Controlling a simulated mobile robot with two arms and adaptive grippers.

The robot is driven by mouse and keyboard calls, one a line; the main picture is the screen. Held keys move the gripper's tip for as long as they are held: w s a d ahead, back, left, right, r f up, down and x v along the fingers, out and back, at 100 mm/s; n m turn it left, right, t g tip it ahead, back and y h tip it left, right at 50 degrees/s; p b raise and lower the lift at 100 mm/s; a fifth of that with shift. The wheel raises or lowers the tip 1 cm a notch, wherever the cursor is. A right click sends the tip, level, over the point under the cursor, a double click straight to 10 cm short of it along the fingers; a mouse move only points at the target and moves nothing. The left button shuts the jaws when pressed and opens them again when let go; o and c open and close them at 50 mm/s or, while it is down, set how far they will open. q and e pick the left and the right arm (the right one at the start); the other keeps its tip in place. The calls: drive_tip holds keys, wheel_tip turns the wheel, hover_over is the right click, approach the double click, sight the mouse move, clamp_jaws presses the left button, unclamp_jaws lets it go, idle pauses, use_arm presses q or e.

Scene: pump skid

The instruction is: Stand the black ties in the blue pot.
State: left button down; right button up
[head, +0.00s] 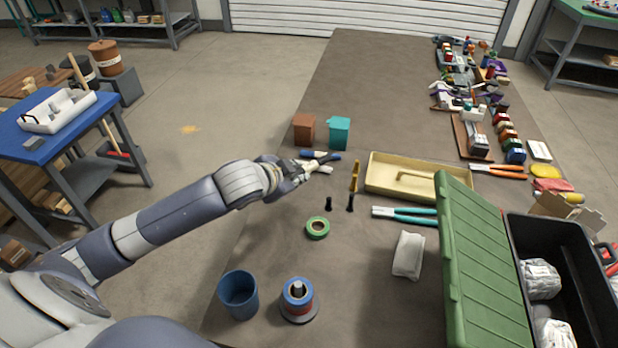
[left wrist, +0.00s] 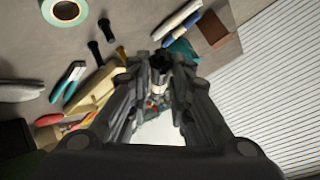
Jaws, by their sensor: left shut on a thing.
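The blue pot (head: 238,296) stands open and upright at the near left edge of the bench. My left gripper (head: 298,172) is over the bench's left side, beyond the pot and well apart from it. In the left wrist view its fingers (left wrist: 160,78) are shut on a dark bundle with a pale band (left wrist: 158,64), which I take to be the black ties. The fingers hide most of the bundle, and I cannot make it out in the head view. My right gripper is not in view.
Two small black pieces (head: 328,203) are near a green tape roll (head: 317,228). A wire spool (head: 298,298) stands right of the pot. Brown and teal bins (head: 339,133), a cream tray (head: 385,172) and a green-lidded toolbox (head: 490,265) are around. Bare bench lies between tape and pot.

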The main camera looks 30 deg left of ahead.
use_arm(q)
drive_tip(key=s+a+f+m+h+p, duration=0.1)
drive_tip(key=s+a+f+p, duration=0.3)
drive_tip(key=a+f, duration=0.55)
drive_tip(key=w+b, duration=0.1)
drive_tip(key=b, duration=0.1)
drive_tip(key=w+r+b, duration=0.1)
drive_tip(key=w+b, duration=0.2)
drive_tip(key=b, duration=0.1)
drive_tip(key=shift+w+d+r, duration=0.15)
drive_tip(key=shift+w+d, duration=0.05)
drive_tip(key=shift+d, duration=0.15)
drive_tip(key=w+d+b, duration=0.1)
drive_tip(key=w, duration=0.2)
drive_tip(key=w+d+b, duration=0.1)
drive_tip(key=w+b, duration=0.1)
drive_tip(key=w+d+f+b, duration=0.1)
drive_tip(key=w+b, duration=0.1)
drive_tip(key=w, duration=0.1)
drive_tip(key=shift+w+d, duration=0.2)
drive_tip(key=shift+w, duration=0.15)
drive_tip(key=shift+w+d+r+b, duration=0.15)
drive_tip(key=shift+w+b, duration=0.25)
drive_tip(key=shift+w, duration=0.05)
wheel_tip(320, 180, down, 4)
drive_tip(key=b, duration=0.4)
drive_tip(key=shift+r+b, duration=0.15)
drive_tip(key=shift+b, duration=0.2)
drive_tip(key=shift+s+r, duration=0.1)
drive_tip(key=shift+r, duration=0.05)
